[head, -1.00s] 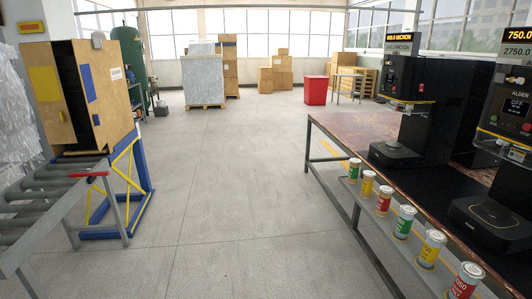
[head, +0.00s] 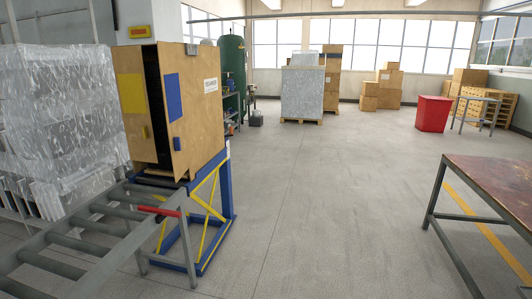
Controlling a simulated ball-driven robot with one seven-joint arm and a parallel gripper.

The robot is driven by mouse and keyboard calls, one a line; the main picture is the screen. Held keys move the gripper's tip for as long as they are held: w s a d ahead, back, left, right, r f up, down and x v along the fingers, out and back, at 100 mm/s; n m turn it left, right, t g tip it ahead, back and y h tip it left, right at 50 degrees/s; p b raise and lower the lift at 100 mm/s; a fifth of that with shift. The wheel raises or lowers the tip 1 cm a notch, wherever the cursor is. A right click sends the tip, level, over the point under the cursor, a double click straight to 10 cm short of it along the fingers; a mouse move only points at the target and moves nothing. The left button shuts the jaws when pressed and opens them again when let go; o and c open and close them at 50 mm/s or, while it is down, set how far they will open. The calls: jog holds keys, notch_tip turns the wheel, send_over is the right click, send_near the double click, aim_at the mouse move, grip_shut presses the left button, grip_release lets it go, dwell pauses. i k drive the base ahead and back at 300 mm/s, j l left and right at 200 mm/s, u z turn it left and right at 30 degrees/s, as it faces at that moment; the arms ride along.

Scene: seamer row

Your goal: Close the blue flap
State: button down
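A plywood cabinet (head: 208,125) stands on a blue and yellow stand at the left of the head view. Its blue flap (head: 174,62) is a wooden panel with a blue patch (head: 173,97) and a small blue handle (head: 177,143). Left of it is the yellow flap (head: 130,62), with a yellow patch (head: 132,93) and a yellow handle (head: 144,132). A dark vertical gap shows between the two flaps, so the cabinet is not fully closed. How far each flap is swung is hard to tell. My gripper is not in view.
A roller conveyor (head: 80,240) with a red-marked end runs up to the cabinet front. Wrapped stacks (head: 60,120) stand on the left. Open floor (head: 320,200) lies to the right, up to a table (head: 490,190). A red bin (head: 433,113) stands farther back.

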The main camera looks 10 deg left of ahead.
aim_at(167, 52)
jog(key=i+l+u, duration=0.15)
jog(key=i+u, duration=0.25)
jog(key=i, duration=0.2)
jog(key=i+l+u, duration=0.3)
jog(key=i+u, duration=0.15)
jog(key=i+l+u, duration=0.4)
jog(key=i+l, duration=0.15)
jog(key=i, duration=0.05)
